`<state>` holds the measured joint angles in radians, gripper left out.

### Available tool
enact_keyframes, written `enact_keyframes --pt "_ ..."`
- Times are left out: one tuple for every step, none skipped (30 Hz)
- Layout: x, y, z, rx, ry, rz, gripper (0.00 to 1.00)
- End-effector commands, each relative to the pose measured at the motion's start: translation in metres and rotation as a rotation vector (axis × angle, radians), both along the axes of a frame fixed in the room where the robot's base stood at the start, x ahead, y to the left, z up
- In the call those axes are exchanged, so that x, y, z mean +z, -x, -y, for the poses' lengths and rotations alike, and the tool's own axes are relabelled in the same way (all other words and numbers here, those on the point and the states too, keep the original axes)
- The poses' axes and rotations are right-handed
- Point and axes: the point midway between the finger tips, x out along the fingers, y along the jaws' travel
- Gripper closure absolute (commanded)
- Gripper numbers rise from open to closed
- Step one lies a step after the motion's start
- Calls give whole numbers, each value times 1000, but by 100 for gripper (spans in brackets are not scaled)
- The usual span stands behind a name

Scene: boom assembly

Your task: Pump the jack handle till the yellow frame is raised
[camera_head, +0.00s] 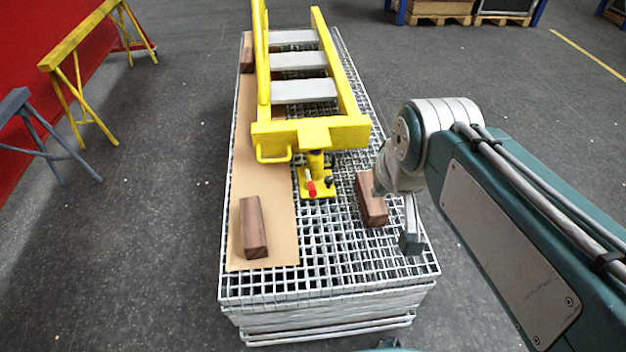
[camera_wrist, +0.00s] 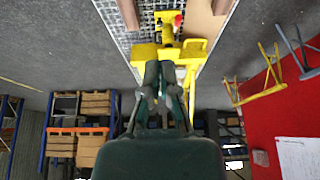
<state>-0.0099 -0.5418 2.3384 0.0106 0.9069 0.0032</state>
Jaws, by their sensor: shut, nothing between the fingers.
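The yellow frame (camera_head: 308,133) lies along the grating platform, its front crossbar above the yellow jack (camera_head: 316,187). The jack handle (camera_head: 311,188) has a red end at the jack's front left; a dark knob sits to its right. In the wrist view, the frame (camera_wrist: 145,52), jack (camera_wrist: 167,32) and red handle end (camera_wrist: 178,20) show beyond the fingers. My gripper (camera_wrist: 159,68) is shut and empty. In the head view my wrist is to the right of the jack, apart from the handle, near the right wooden block; the fingers are hard to make out there.
Wooden blocks stand on the grating (camera_head: 330,285), one right of the jack (camera_head: 371,199) and one at front left (camera_head: 253,228) on a brown sheet (camera_head: 275,215). A yellow trestle (camera_head: 75,85) and a grey trestle (camera_head: 35,130) stand left.

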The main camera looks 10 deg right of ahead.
Motion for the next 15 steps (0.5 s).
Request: enact_keyframes --pt "1 -10 -1 1 -2 -12 100" --pt "1 -16 -1 1 -3 -17 100" --pt "2 -23 -2 2 -4 -24 100" --pt "3 -28 -2 3 -5 -28 100" --pt "3 -34 -3 2 -6 -34 100" --pt "3 -41 -4 3 -7 -40 100" --pt "3 -47 -4 3 -8 -45 100" --pt "3 -53 -5 4 -9 -51 100" --pt "3 -60 -5 4 -10 -58 100" --pt "3 -66 -6 5 -11 -62 100" --pt "2 -71 -7 5 -12 -68 100" --pt "1 -79 -7 6 -13 -74 100" --pt "0 -85 -8 6 -14 -79 100" --pt "0 -91 -8 7 -15 -84 100" --pt "-2 -98 -9 6 -16 -91 100"
